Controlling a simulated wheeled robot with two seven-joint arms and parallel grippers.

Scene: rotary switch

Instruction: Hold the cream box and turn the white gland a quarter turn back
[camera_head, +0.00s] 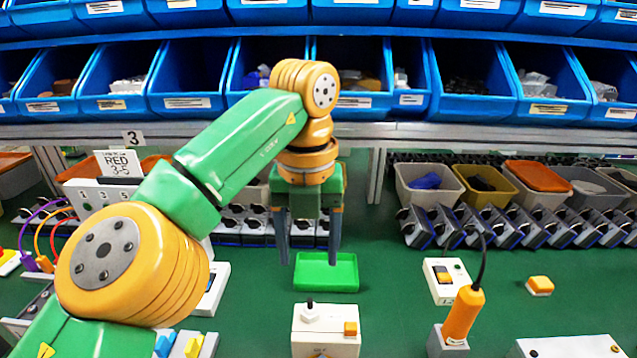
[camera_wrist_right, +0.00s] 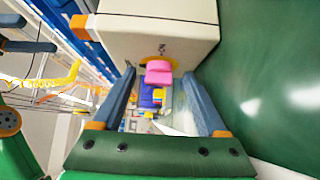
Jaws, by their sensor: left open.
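The cream box (camera_head: 335,343) stands at the bottom centre in the head view. A small light fitting with a dark tip (camera_head: 310,304), possibly the white gland, stands on its top beside an orange button (camera_head: 350,328). My left gripper (camera_head: 308,254) points down, open and empty, behind the box and above a green tray. In the right wrist view the cream box (camera_wrist_right: 150,38) fills the top, with a pink knob (camera_wrist_right: 158,72) on a yellow disc on its face. My right gripper (camera_wrist_right: 160,76) is open, its fingers apart on either side of the knob. No white gland is clear there.
The green tray (camera_head: 326,286) lies just behind the box. Blue bins (camera_head: 185,102) line the back. Green table is bare between these things.

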